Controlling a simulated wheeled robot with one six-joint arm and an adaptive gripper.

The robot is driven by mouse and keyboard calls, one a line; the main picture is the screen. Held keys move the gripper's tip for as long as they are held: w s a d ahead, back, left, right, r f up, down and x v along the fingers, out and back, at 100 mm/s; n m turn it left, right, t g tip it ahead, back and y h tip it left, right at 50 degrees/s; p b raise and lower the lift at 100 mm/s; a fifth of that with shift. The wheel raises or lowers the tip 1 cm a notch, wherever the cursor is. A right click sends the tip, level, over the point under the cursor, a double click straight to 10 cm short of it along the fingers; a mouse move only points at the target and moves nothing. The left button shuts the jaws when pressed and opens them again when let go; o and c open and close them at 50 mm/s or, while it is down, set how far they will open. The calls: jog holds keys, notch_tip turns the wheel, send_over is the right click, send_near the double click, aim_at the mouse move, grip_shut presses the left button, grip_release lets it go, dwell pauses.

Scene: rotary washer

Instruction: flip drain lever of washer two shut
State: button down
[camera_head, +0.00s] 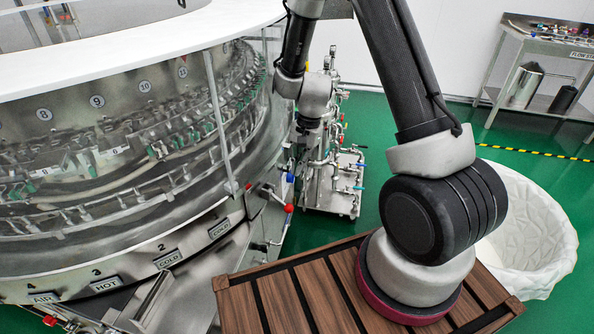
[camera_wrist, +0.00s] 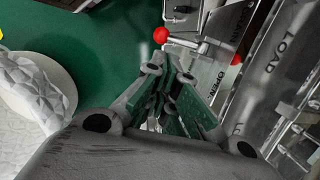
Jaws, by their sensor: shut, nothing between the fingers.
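The rotary washer (camera_head: 110,130) fills the left of the head view, with numbered stations and labels such as COLD and HOT along its lower rim. A lever with a red ball end (camera_head: 289,208) sticks out at its right side, and a second red end (camera_head: 248,187) is just left of it. In the wrist view a red ball on a metal lever (camera_wrist: 160,35) lies beyond my gripper (camera_wrist: 172,82), beside a plate reading OPEN. Another red end (camera_wrist: 237,60) is to its right. My gripper is shut and empty, apart from the lever. I cannot tell which lever is washer two's.
A white-lined bin (camera_head: 535,225) stands at right and also shows in the wrist view (camera_wrist: 35,90). A slatted wooden platform (camera_head: 290,290) lies in front. Piping with valves (camera_head: 335,160) stands behind the levers. A steel table (camera_head: 545,45) is far right. Green floor is clear between.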

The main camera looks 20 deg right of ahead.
aim_at(284, 205)
jog(key=x, duration=1.1)
jog(key=shift+f, duration=0.35)
jog(key=shift+s, duration=0.1)
jog(key=shift+x, duration=0.9)
jog(key=shift+s+d, duration=0.1)
